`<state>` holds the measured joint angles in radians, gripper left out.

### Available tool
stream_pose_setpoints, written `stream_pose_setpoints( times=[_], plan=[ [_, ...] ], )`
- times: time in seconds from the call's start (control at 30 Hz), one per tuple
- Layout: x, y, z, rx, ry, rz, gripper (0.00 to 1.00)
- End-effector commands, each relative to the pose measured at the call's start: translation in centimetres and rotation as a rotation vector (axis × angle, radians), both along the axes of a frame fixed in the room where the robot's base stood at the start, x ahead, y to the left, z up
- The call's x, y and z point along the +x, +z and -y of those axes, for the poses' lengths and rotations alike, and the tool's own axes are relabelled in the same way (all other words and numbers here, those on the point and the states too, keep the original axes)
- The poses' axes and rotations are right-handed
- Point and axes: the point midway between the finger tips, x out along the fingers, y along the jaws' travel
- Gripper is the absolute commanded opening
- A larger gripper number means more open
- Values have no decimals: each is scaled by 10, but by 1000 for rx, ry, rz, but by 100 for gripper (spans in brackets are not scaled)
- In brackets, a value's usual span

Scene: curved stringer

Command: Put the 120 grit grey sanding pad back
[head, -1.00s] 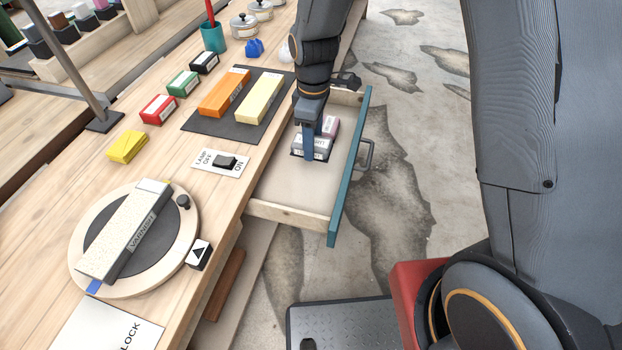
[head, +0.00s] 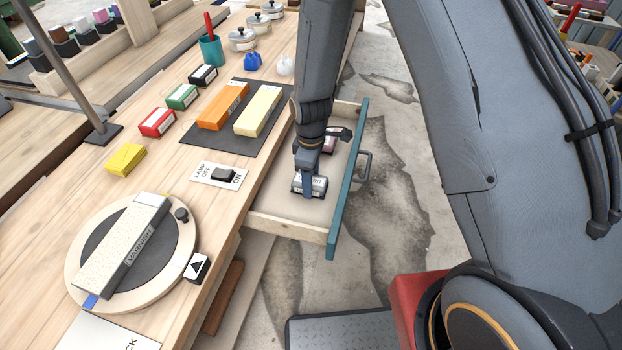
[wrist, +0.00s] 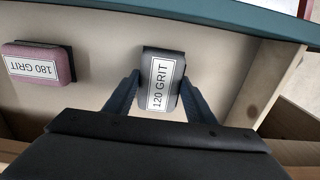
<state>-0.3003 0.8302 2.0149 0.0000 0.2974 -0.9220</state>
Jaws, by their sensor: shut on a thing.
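The grey sanding pad labelled 120 GRIT (wrist: 161,84) is between the two fingers of my gripper (wrist: 158,97) in the wrist view. My gripper is shut on it, inside the open drawer. In the head view the pad (head: 314,187) shows low in the drawer under my gripper (head: 306,178), partly hidden by it. Whether the pad touches the drawer floor I cannot tell. The drawer (head: 280,230) has a teal front and a pale floor. A pink pad labelled 180 GRIT (wrist: 36,63) lies in the drawer, to the left of the grey pad in the wrist view.
On the bench, left of the drawer, are a lamp switch (head: 222,175), a dark mat (head: 222,137) with orange and yellow blocks, and a round turntable (head: 78,273) bearing a long block. The near part of the drawer floor is clear.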

Motion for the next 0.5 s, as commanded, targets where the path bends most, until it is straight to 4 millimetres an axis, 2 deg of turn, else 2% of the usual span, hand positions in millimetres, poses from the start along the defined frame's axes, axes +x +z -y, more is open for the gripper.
stream_pose_setpoints(
  times=[0.47, 0.5],
  plan=[
    [0, -9, 0, 0, 0, 0, 29],
    [0, -8, 0, 0, 0, 0, 57]
  ],
)
